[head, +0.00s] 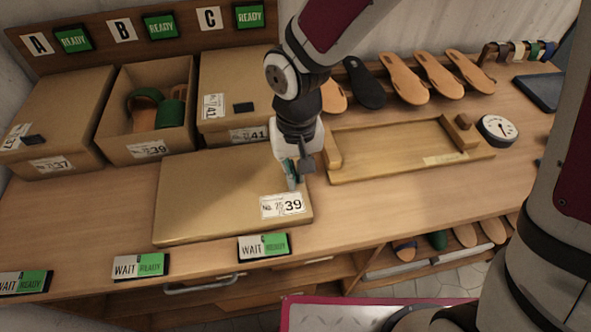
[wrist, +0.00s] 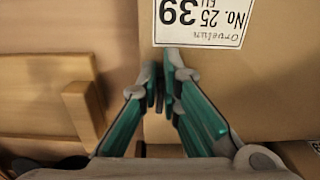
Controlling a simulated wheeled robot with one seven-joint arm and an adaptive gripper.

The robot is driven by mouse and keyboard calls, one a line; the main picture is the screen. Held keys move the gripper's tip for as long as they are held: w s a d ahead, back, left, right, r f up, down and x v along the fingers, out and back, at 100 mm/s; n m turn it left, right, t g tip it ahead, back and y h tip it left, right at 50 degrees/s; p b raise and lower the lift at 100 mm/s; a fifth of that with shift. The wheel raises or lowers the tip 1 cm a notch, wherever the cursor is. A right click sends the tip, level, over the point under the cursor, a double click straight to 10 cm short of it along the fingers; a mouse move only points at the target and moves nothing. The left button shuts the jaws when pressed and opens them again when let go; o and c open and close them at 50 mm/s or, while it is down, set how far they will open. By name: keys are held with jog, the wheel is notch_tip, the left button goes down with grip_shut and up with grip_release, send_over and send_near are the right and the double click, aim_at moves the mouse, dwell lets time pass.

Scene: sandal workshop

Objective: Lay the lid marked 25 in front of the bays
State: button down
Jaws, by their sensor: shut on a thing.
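The lid (head: 215,195) is a flat brown cardboard panel in front of the bays, with a white label (head: 283,206) reading No. 25 and 39. The label shows upside down in the wrist view (wrist: 203,20). My gripper (head: 291,182) is at the lid's right part, just behind the label. In the wrist view its teal fingertips (wrist: 160,98) are close together on the lid, beside the label; the exact part gripped is hidden. The lid looks flat at bench level; I cannot tell whether it fully touches. Bay B's box (head: 147,148) is open, with green sandals (head: 150,112) inside.
Closed boxes stand in bay A (head: 60,115) and bay C (head: 235,85). A wooden tray (head: 400,175) and a dial gauge (head: 497,129) are on the right. WAIT/READY signs (head: 264,246) line the bench's front edge. Bare bench (head: 75,215) lies left of the lid.

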jog(key=shift+f, duration=0.25)
jog(key=c, duration=1.7)
grip_release()
jog(key=shift+r, duration=0.1)
notch_tip(320, 180, up, 12)
jog(key=s+d+r+m+t, duration=0.1)
jog(key=s+d+r, duration=0.2)
jog(key=d, duration=0.4)
jog(key=s+d+r+m+t, duration=0.1)
jog(key=s+d+r+t, duration=0.1)
jog(key=d, duration=0.5)
jog(key=s+d+r+m+t, duration=0.1)
jog(key=s+d+r+t, duration=0.1)
jog(key=s+d+r, duration=0.2)
jog(key=s+d, duration=0.1)
jog(key=d, duration=0.2)
jog(key=shift+s+r, duration=0.3)
jog(key=shift+r, duration=0.05)
